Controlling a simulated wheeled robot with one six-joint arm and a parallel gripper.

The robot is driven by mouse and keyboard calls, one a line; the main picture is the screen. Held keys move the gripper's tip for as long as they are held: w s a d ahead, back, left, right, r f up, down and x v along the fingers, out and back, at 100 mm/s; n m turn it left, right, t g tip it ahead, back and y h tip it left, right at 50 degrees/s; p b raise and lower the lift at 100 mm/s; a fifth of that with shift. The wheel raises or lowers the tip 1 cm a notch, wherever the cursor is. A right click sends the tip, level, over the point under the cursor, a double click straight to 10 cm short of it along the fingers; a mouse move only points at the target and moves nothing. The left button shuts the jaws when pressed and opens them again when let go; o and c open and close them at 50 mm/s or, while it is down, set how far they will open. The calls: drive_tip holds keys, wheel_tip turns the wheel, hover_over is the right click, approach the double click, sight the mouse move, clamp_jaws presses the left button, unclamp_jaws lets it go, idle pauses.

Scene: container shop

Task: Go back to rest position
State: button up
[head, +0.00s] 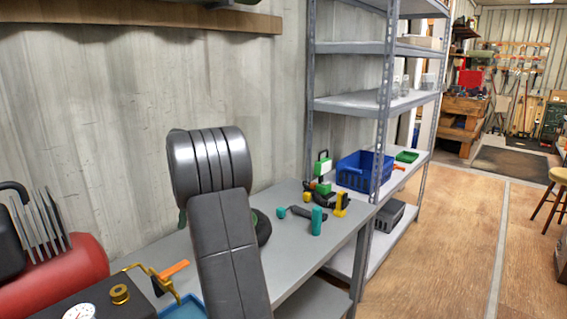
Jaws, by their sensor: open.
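My arm's dark grey links stand large in the foreground of the head view, left of centre, over the grey metal table (285,255). No gripper jaws can be made out; the arm links hide part of the table and whatever is behind them. The task names no other object.
Tools lie on the table, among them a teal-handled one (317,221) and a yellow one (341,204). A red tank (60,272) is at left. Wooden floor (445,240) at right is clear.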

approach(183, 266)
drive_tip(key=x, duration=0.4)
drive_tip(key=a+x, duration=0.1)
drive_tip(key=x, duration=0.2)
drive_tip(key=shift+w, duration=0.4)
drive_tip(key=shift+s+d+f+b, duration=0.1)
drive_tip(key=shift+s+f+b, duration=0.05)
drive_tip(key=shift+f+b, duration=0.25)
drive_tip(key=shift+s+d+r+m+t+y, duration=0.1)
drive_tip(key=shift+s+d+m+t+y, duration=0.1)
drive_tip(key=shift+m, duration=0.35)
drive_tip(key=shift+s+d+m+t+y, duration=0.1)
drive_tip(key=shift+s+d+m+y, duration=0.1)
drive_tip(key=shift+m, duration=0.35)
